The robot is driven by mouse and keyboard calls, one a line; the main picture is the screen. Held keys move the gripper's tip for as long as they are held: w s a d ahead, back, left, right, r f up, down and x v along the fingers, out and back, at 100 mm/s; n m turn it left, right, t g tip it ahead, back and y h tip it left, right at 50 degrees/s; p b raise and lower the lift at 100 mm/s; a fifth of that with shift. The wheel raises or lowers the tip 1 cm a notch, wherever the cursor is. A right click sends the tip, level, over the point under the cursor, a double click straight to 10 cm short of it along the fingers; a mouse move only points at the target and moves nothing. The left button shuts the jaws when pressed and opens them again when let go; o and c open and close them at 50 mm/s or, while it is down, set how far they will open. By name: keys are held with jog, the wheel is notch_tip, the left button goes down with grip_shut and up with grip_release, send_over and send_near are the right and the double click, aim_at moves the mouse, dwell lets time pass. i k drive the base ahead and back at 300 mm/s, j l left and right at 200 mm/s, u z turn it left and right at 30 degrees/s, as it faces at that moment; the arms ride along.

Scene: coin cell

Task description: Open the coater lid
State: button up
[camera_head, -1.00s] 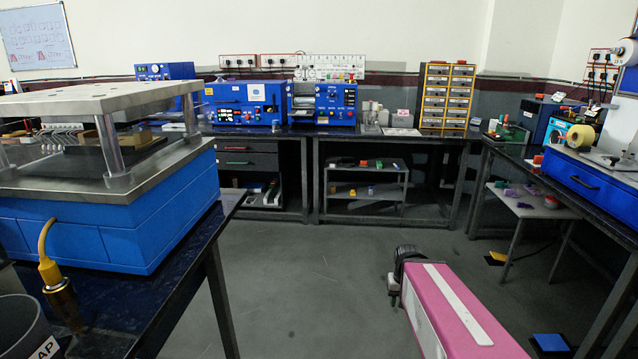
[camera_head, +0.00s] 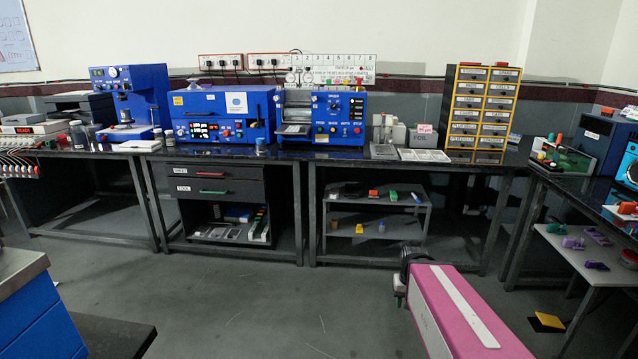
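A blue machine with a wide closed front cover and a round logo (camera_head: 222,113) stands on the back bench, left of centre; it looks like the coater, but I cannot read a name on it. Its top looks flat and shut. Lit displays and knobs run along its lower front. Right beside it is another blue machine (camera_head: 325,115) with a metal roller opening and coloured buttons.
A drawer cabinet (camera_head: 480,108) and grey containers stand right on the back bench. A taller blue device (camera_head: 130,95) stands left. A blue and steel machine corner (camera_head: 35,310) juts in at lower left. A side bench (camera_head: 590,185) is at right. The middle floor (camera_head: 270,300) is clear.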

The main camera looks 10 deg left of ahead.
aim_at(242, 102)
jog(key=i+j, duration=0.2)
jog(key=i, duration=0.2)
jog(key=i+j, duration=0.25)
jog(key=i, duration=0.2)
jog(key=i+j, duration=0.2)
jog(key=i, duration=0.2)
